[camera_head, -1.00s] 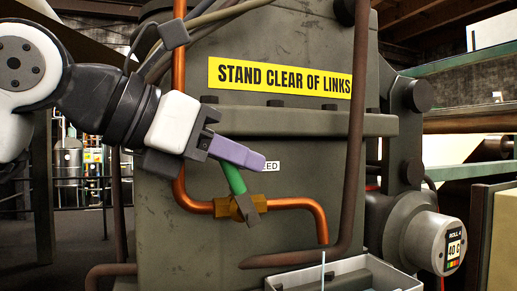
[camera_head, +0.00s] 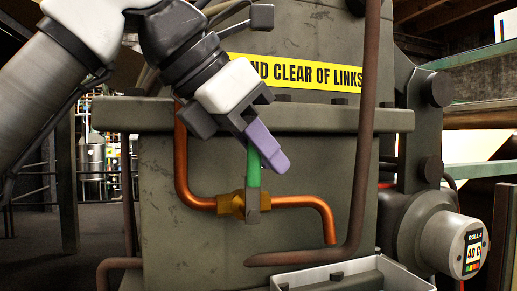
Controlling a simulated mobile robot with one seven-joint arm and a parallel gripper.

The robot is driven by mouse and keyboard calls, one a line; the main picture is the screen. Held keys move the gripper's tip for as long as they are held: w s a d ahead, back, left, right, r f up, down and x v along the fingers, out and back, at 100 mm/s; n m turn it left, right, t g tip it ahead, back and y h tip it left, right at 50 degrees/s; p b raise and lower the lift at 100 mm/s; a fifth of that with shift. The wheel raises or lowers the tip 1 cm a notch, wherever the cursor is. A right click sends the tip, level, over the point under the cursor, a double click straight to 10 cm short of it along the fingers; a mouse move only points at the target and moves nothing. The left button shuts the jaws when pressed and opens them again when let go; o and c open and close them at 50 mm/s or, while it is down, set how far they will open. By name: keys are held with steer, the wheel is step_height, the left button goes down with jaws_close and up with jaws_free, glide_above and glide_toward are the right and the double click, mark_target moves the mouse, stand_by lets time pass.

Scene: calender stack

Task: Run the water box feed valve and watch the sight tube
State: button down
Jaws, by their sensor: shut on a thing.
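The feed valve is a brass body (camera_head: 230,205) on a copper pipe (camera_head: 185,165). Its green lever (camera_head: 253,172) stands about upright, across the level pipe run, with a grey block at its foot. My gripper (camera_head: 268,148), with purple fingers, is shut on the lever's upper end and hides its tip. The pipe's open end (camera_head: 331,238) points down over the pale-rimmed water box (camera_head: 300,275); no stream shows below it. The box is cut off by the frame's lower edge. I cannot make out a sight tube.
A rusty brown pipe (camera_head: 366,120) runs down just right of the valve and bends left above the box. A ledge (camera_head: 330,118) crosses behind my gripper. A yellow warning sign (camera_head: 310,72) is partly covered by my arm. A roll gauge (camera_head: 472,253) stands at right.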

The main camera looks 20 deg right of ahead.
stand_by(0.4)
steer(key=c, duration=1.4)
jaws_free()
steer(key=shift+d, duration=0.1)
steer(key=shift+v, duration=3.75)
steer(key=shift+c, duration=0.2)
